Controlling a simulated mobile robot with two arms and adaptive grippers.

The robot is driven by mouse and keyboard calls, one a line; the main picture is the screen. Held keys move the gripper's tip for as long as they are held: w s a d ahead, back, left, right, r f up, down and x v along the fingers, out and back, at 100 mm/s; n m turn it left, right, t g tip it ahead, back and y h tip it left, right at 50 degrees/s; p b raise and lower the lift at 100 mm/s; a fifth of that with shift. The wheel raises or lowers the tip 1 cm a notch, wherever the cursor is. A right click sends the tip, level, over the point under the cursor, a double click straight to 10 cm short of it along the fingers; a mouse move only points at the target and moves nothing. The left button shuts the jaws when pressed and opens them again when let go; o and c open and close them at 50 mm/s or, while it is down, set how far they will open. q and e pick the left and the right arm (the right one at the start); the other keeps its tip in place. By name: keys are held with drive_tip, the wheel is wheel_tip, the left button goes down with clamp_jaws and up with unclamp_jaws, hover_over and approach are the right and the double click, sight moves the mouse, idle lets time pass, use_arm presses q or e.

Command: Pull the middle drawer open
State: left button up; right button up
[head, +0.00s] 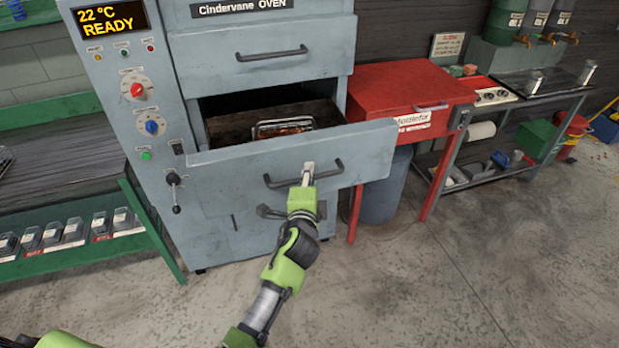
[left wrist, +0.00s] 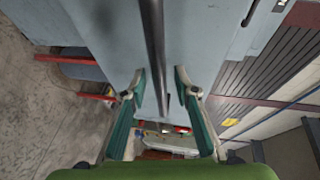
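The middle drawer (head: 228,170) of the grey oven stands pulled out, with its dark inside showing. A wire basket (head: 284,126) with reddish contents lies in it. The drawer has a dark bar handle (head: 335,171) on its front. My left gripper (head: 308,172) is at this handle. In the left wrist view the handle bar (left wrist: 155,40) runs between the two fingers of my left gripper (left wrist: 160,76). The fingers are apart, with a small gap visible on each side of the bar. My right gripper is not in view.
The upper drawer (head: 265,70) is closed above. Another dark handle (head: 268,212) sits below. A red cabinet (head: 400,88) and a blue-grey bin (head: 385,190) stand to the right. A green-framed bench (head: 60,150) stands at left. The floor at right is clear.

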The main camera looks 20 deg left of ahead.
use_arm(q)
drive_tip(key=shift+s, duration=0.1)
drive_tip(key=v, duration=1.2)
idle(0.4)
drive_tip(key=s+d+f+n+g+h, duration=0.15)
drive_tip(key=s+f, duration=0.25)
drive_tip(key=f, duration=0.8)
drive_tip(key=s+f+n+g+h, duration=0.1)
drive_tip(key=s+f+g, duration=0.25)
drive_tip(key=f, duration=0.85)
drive_tip(key=s+d+f+n+g+h, duration=0.15)
drive_tip(key=s+f, duration=0.25)
drive_tip(key=f, duration=0.8)
drive_tip(key=s+a+f+n+g+b, duration=0.1)
drive_tip(key=s+a+f+n+g, duration=0.25)
drive_tip(key=s+f, duration=1)
drive_tip(key=s+a+f+n+g, duration=0.2)
drive_tip(key=s+a+f, duration=0.1)
drive_tip(key=s, duration=0.8)
drive_tip(key=s+a+f+n+g+y, duration=0.1)
drive_tip(key=s+a+f+n+g, duration=0.1)
drive_tip(key=s, duration=0.9)
wheel_tip(320, 180, down, 4)
drive_tip(key=shift+s+a+r+n+g, duration=0.1)
drive_tip(key=shift+s+a+n+g, duration=0.25)
drive_tip(key=shift+a, duration=0.65)
